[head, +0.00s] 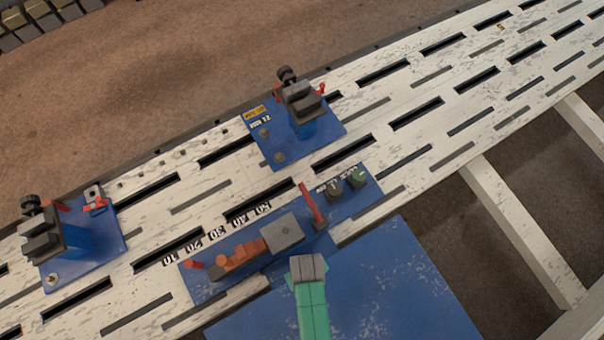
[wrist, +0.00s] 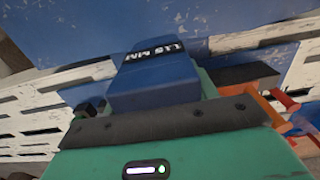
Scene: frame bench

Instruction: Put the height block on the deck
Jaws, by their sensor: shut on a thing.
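The height block (wrist: 157,75) is blue, with a white-on-black label that reads upside down, apparently 110 MM. It sits just beyond the dark front bar of my green gripper (wrist: 170,124) in the wrist view. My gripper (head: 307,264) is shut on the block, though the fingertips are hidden. In the head view the gripper is at the lower middle, above the near edge of the bench. The block cannot be told apart from the blue surfaces around it there. The deck appears to be the white, worn, slotted bench top (head: 400,92), running diagonally across the view.
A blue numbered plate (head: 350,203) with a grey block (head: 283,233), orange parts and a red lever (head: 311,205) lies beside my gripper. Two blue-based clamp stations (head: 302,110) (head: 58,240) stand farther off and left. A wide blue panel (head: 400,285) lies at the front. The upper-right bench is clear.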

